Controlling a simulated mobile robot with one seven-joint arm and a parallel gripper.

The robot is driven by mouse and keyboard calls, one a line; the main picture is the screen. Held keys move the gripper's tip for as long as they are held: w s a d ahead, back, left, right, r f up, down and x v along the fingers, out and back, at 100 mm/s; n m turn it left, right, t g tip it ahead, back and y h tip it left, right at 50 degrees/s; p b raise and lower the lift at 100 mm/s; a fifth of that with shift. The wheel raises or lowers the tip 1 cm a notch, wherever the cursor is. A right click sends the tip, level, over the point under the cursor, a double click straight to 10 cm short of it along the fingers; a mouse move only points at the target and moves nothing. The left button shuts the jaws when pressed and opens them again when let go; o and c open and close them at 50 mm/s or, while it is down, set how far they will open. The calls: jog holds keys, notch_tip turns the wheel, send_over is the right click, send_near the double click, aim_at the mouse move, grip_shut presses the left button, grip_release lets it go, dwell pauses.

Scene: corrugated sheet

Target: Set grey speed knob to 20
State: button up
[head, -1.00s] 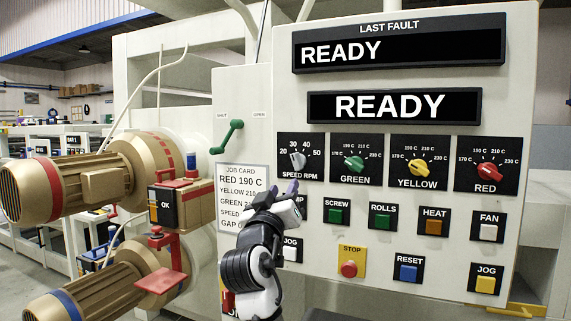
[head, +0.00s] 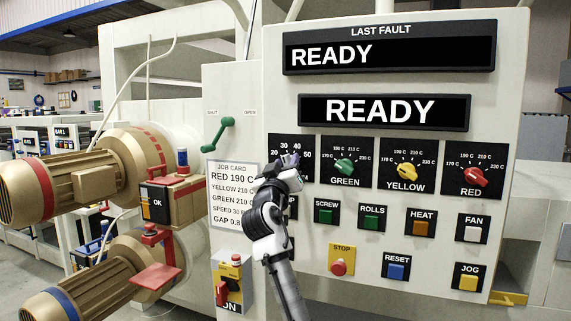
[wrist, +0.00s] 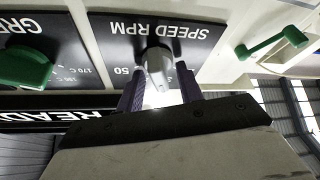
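The grey speed knob (wrist: 158,66) sits on the black SPEED RPM plate (wrist: 112,45), which is upside down in the wrist view. My gripper (wrist: 160,88) is open, with one purple finger on each side of the knob's near end. I cannot tell whether either finger touches it. In the head view my gripper (head: 290,161) is in front of the speed plate (head: 275,142) and hides most of the knob. Where the knob points cannot be read.
The green knob (head: 346,166) is just right of the speed dial, with yellow (head: 407,171) and red (head: 475,177) knobs beyond. Push buttons, including a red stop button (head: 339,267), lie below. A green lever (head: 221,134) and a job card (head: 226,180) are to the left.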

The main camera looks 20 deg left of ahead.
grip_shut()
jog(key=shift+n, duration=0.4)
jog(key=n+y+p, duration=0.1)
jog(key=n, duration=0.1)
jog(key=n+g+y+p, duration=0.1)
jog(key=n+p, duration=0.1)
jog(key=shift+r+n, duration=0.15)
jog(key=shift+n, duration=0.15)
jog(key=shift+n+g+y+p, duration=0.45)
jog(key=shift+n+p, duration=0.25)
jog(key=shift+n, duration=0.5)
jog(key=shift+n+g+y+p, duration=0.45)
jog(key=shift+n+p, duration=0.25)
jog(key=shift+n, duration=0.5)
jog(key=shift+f, duration=0.2)
grip_release()
